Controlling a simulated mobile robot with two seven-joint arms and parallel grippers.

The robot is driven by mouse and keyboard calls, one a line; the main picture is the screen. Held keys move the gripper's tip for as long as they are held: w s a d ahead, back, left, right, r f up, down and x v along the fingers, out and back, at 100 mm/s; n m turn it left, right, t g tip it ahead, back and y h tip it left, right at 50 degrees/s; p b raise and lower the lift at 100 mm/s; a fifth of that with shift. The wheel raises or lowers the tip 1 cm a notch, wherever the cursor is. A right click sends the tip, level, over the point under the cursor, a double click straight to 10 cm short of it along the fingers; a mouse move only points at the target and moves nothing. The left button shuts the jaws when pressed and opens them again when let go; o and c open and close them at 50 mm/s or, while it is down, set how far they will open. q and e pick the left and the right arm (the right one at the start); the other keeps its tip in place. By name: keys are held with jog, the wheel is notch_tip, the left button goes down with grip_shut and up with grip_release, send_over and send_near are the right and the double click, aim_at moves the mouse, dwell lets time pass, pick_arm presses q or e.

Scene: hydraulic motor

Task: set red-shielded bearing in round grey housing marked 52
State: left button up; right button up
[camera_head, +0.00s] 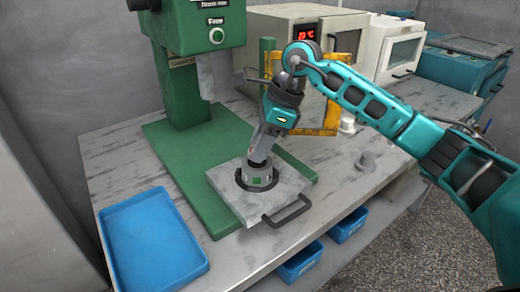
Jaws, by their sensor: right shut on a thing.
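A round grey housing (257,177) stands upright in a black ring on a grey plate with a handle. A small greenish mark shows on its front; I cannot read the number. My right gripper (259,157) points down right over the housing's top. It is shut on a small part between its fingertips, at or just above the housing's mouth. The fingers hide this part, and I cannot make out a red shield or tell if it touches the housing. My left gripper is not in view.
The plate (225,181) rests on the green base (180,150) of a press, whose green head (205,25) stands at the back left. A blue tray (150,240) lies at the front left. A yellow frame and an oven (270,30) stand behind my right arm.

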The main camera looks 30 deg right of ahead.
jog(key=shift+f, duration=0.75)
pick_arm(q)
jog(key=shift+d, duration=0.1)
